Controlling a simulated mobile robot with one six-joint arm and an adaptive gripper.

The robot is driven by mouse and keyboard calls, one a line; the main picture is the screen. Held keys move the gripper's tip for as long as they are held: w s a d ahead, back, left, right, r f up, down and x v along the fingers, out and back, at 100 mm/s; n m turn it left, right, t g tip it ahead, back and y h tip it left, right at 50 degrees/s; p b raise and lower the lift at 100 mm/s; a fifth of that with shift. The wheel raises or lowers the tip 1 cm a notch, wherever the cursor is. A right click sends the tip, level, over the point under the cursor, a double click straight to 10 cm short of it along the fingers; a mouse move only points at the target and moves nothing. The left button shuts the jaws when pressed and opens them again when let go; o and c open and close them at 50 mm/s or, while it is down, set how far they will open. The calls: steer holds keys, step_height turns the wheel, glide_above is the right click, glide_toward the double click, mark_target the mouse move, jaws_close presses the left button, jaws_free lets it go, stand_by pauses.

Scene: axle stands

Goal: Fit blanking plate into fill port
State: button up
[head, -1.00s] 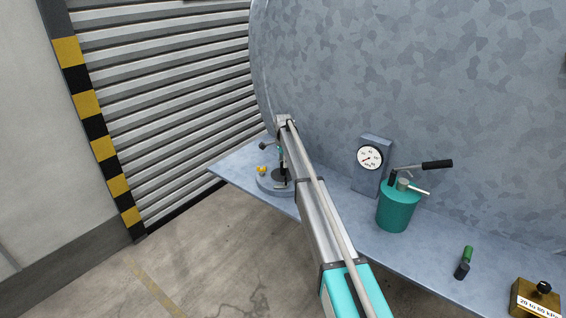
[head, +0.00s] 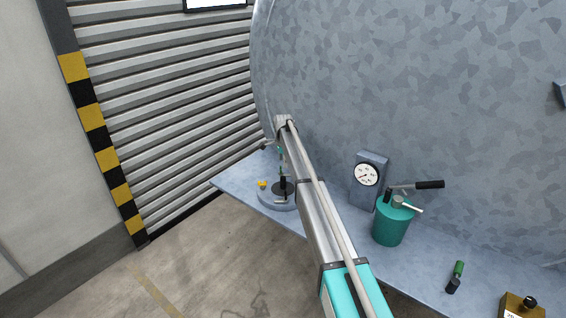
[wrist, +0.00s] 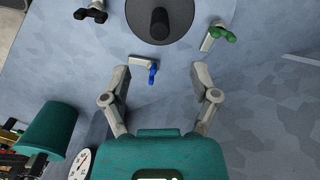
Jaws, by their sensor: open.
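A dark grey disc (wrist: 176,32) with an upright black knob (wrist: 160,20) looks like the blanking plate. It is cut by the top edge of the wrist view. In the head view the dark disc and knob (head: 283,188) sit on a round grey base (head: 272,201) at the bench's left end. My gripper (wrist: 161,70) is open and empty, its fingers apart, with the disc beyond the fingertips. In the wrist view, a small lever with a blue handle (wrist: 153,73) shows between the fingers. I cannot tell the fill port apart.
Levers with green (wrist: 222,33) and black (wrist: 91,13) handles flank the disc. A teal pump (head: 390,224) and a dial gauge (head: 367,174) stand on the bench (head: 415,243), right of my arm. A green-and-black item (head: 456,278) and brass block (head: 522,306) lie farther right. The big tank (head: 420,90) rises behind.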

steer(key=s+d+f+b, duration=0.2)
steer(key=s+d+b, duration=0.1)
steer(key=s+d, duration=1.2)
steer(key=shift+s+f, duration=0.3)
steer(key=shift+s, duration=0.6)
steer(key=shift+s, duration=0.1)
stand_by(0.4)
steer(key=s+d+f+n+b, duration=0.2)
steer(key=s+n, duration=0.2)
steer(key=s, duration=0.8)
steer(key=s+d+f+n+b, duration=0.2)
steer(key=s+n, duration=0.3)
steer(key=s, duration=0.7)
steer(key=s+d+f+n+b, duration=0.2)
steer(key=s+f+n+b, duration=0.1)
steer(key=s, duration=0.9)
steer(key=shift+s+d+f+n+b, duration=0.3)
steer(key=shift+f+n+b, duration=0.15)
steer(key=shift+n, duration=0.55)
